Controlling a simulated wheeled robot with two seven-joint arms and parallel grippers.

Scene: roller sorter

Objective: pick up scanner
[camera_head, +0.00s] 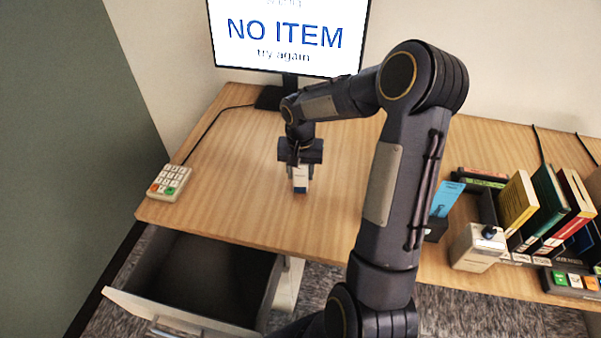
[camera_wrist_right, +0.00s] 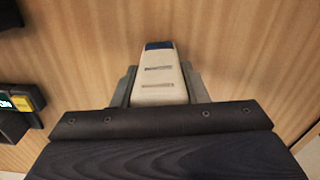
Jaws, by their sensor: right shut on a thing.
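The scanner (camera_head: 300,184), a small cream-white block with a dark blue end, is between the fingers of my right gripper (camera_head: 300,172) over the middle of the desk. In the right wrist view the scanner (camera_wrist_right: 158,82) shows two slots on its face, and the grey fingers of my right gripper (camera_wrist_right: 158,92) press on both its sides. The gripper is shut on it. I cannot tell whether its lower end touches the desk. My left gripper is not in view.
A monitor (camera_head: 285,35) reading "NO ITEM try again" stands at the back. A keypad (camera_head: 170,183) lies at the left edge of the desk (camera_head: 225,185). An open drawer (camera_head: 180,318) juts out below. Books (camera_head: 517,203) and a white device (camera_head: 475,250) stand at the right.

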